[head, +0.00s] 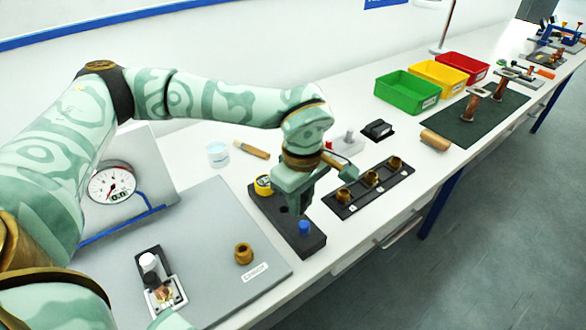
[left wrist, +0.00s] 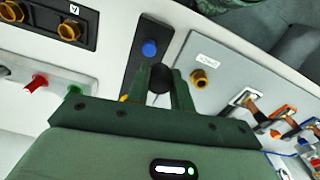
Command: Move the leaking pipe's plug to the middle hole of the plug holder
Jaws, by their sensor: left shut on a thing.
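The plug holder (head: 312,243) is a long dark block on the table beside the grey panel. A yellow plug (head: 263,184) stands at its far end and a blue plug (head: 304,227) at its near end. My left gripper (head: 290,205) points down over the holder's middle, between these two plugs. In the left wrist view, the left gripper (left wrist: 160,77) is shut on a dark round plug (left wrist: 160,79), with the blue plug (left wrist: 150,48) just beyond it. The fingers hide the middle hole, and I cannot tell whether the plug is in it. My right gripper is not in view.
A grey panel (head: 205,290) with a gauge (head: 112,184) and a brass fitting (head: 244,254) lies at left. A black rack (head: 347,211) with three brass fittings stands right of the holder. Green, yellow and red bins (head: 405,93) are farther back.

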